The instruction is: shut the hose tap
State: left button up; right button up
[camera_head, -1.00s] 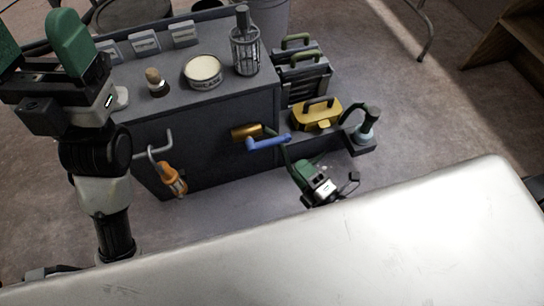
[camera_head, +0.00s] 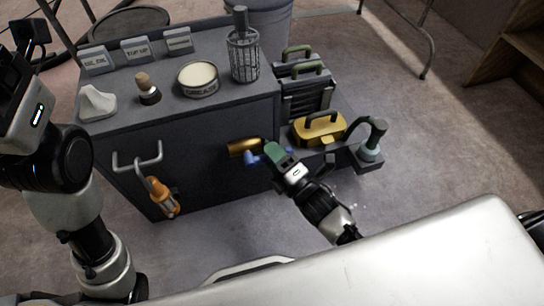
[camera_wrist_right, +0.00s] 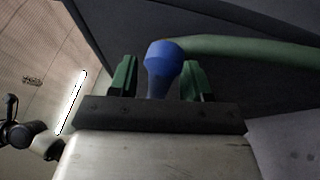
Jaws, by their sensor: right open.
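The hose tap has a brass body (camera_head: 243,147) that sticks out from the front of the grey cabinet. Its blue lever (camera_head: 252,160) is partly hidden behind my right gripper (camera_head: 272,153). In the right wrist view the blue lever (camera_wrist_right: 164,62) stands between the two green fingers of my right gripper (camera_wrist_right: 162,80), with a gap on each side. The right gripper is open around it. A green hose (camera_wrist_right: 240,46) runs off to the right behind the lever.
The cabinet top (camera_head: 190,112) holds a grease tin (camera_head: 198,84), a wire cage (camera_head: 243,58), a brush (camera_head: 148,90) and a white cloth (camera_head: 97,102). An orange lamp (camera_head: 162,198) hangs from the cabinet handle (camera_head: 137,158). A yellow toolbox (camera_head: 318,130) stands right of the tap.

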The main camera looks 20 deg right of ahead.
jog(key=shift+w, duration=0.1)
grip_shut()
jog(key=shift+r, duration=0.1)
dwell(0.3)
